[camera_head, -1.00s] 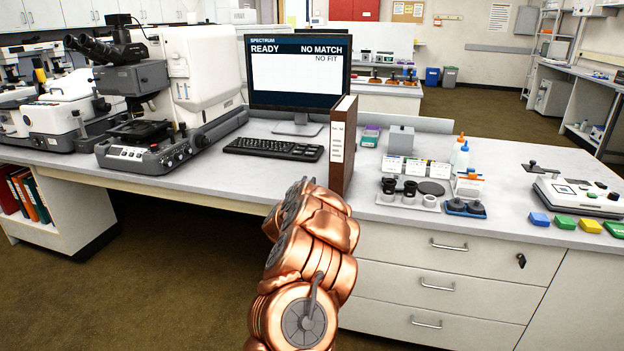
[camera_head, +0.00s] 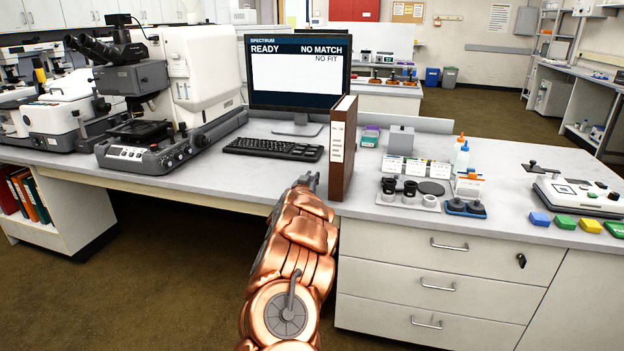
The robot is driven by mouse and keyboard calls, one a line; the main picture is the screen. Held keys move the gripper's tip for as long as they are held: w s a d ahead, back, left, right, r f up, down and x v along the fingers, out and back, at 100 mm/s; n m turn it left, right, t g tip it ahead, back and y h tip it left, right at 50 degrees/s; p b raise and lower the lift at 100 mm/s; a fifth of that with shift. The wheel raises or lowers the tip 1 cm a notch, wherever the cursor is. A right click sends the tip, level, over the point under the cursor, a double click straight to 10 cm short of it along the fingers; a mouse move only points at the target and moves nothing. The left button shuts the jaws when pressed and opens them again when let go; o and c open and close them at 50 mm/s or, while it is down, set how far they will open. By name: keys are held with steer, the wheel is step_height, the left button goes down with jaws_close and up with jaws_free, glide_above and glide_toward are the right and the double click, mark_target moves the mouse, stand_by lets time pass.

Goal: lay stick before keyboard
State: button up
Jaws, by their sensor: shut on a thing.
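The black keyboard (camera_head: 273,149) lies on the bench in front of the monitor. The bench top before it is bare. My gripper (camera_head: 308,181) shows only as a small dark grey piece at the far end of my copper-coloured arm. It is over the bench's front edge, in front of the keyboard's right end and just left of the brown binder. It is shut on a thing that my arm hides. I cannot make out a stick anywhere.
An upright brown binder (camera_head: 343,148) stands close to my gripper on the right. The monitor (camera_head: 298,72) reads READY and NO MATCH. A microscope (camera_head: 140,95) stands left of the keyboard. Lens parts (camera_head: 410,194), bottles and coloured blocks occupy the right side.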

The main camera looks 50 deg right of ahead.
steer(key=shift+f, duration=0.15)
steer(key=o, duration=0.8)
steer(key=shift+a+r, duration=0.1)
steer(key=shift+r, duration=0.1)
steer(key=shift+v, duration=6)
